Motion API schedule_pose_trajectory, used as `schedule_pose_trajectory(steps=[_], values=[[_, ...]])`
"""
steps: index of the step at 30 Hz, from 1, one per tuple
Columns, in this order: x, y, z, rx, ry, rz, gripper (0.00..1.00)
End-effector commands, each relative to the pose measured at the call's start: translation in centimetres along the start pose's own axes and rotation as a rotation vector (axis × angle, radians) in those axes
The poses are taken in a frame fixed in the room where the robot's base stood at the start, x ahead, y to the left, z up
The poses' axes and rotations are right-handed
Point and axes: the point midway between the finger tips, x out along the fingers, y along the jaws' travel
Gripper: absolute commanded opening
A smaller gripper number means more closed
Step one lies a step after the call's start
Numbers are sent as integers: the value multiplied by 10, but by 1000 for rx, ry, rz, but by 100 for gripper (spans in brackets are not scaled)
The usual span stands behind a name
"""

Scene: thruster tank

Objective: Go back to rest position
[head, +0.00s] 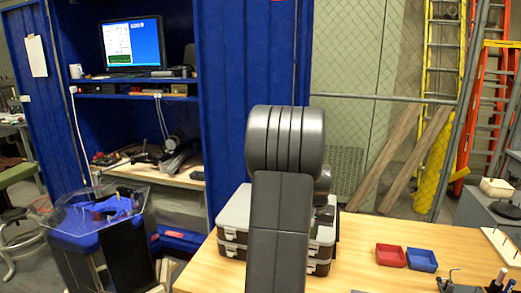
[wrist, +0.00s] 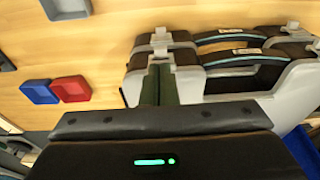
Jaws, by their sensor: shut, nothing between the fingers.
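My arm rises in the middle of the head view and hides most of what is behind it, including nearly all of my gripper. In the wrist view, my gripper (wrist: 158,68) shows as two narrow dark green fingers side by side, beyond a black housing with a green light. The fingers are shut with nothing held. They overlap the end of a grey and black case (wrist: 272,75) in the picture; I cannot tell whether they touch it.
Two stacked cases (head: 234,222) stand on the wooden table (head: 365,275), partly behind my arm. A red bin (head: 390,255) and a blue bin (head: 421,260) sit to the right. A blue cabinet with a monitor (head: 132,45) stands behind. The tabletop between cases and bins is clear.

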Motion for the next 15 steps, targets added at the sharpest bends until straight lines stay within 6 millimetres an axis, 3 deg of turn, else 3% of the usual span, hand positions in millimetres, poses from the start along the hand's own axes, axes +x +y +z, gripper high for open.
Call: schedule_pose_trajectory(steps=[5,10,15], values=[[14,0,1,0,-5,1,0],[45,0,1,0,2,2,0],[52,1,-2,2,54,7,0]])
